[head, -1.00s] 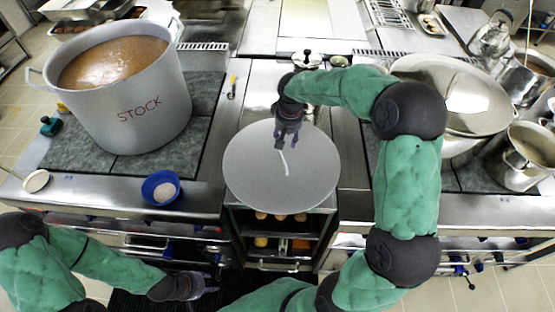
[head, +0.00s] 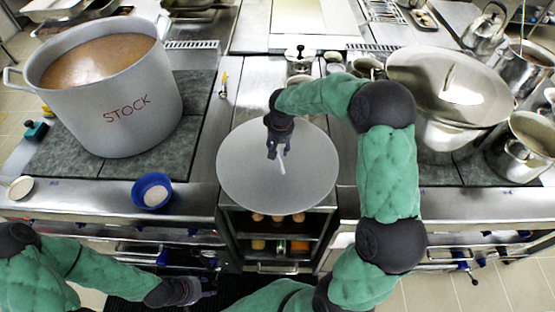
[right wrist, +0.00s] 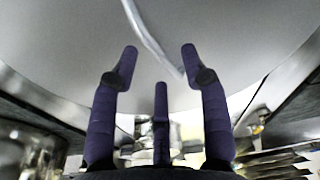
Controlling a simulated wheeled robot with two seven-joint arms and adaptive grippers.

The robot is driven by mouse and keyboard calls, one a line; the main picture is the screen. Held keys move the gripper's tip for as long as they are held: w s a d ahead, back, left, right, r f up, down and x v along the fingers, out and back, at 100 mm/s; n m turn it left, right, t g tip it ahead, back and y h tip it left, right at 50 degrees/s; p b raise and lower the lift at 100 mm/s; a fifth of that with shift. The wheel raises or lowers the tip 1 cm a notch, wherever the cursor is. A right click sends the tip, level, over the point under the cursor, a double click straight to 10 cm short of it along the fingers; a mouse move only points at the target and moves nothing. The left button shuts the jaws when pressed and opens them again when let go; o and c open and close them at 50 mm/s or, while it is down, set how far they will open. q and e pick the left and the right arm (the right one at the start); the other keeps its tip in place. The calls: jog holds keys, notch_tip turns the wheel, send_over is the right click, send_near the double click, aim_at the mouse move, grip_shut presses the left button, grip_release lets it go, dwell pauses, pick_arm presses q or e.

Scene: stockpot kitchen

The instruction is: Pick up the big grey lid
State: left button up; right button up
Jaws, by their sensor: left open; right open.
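The big grey lid (head: 250,185) lies flat on the counter between the two stove tops, its front edge over the open shelves. Its light bar handle (head: 282,167) runs across the middle. My right gripper (head: 278,153) is over the lid at the handle's far end, open and pointing down. In the right wrist view the open fingers (right wrist: 158,65) are spread, with the lid (right wrist: 230,40) filling the view beyond them and the handle (right wrist: 150,38) slanting between them. I cannot tell whether they touch it. My left gripper (head: 200,290) is low at the front left, away from the lid.
A big stockpot (head: 128,112) full of brown liquid stands on the left stove. A blue bowl (head: 152,190) sits at the left counter edge. A lidded pot (head: 445,135) stands right of my right arm. Shelves (head: 275,243) with food are below the lid.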

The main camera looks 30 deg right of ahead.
jog(key=f, duration=0.3)
jog(key=shift+w+d+f+b, duration=0.15)
jog(key=shift+w+f+b, duration=0.15)
jog(key=shift+b, duration=0.05)
grip_shut()
jog(key=shift+r, duration=0.15)
jog(key=shift+r, duration=0.1)
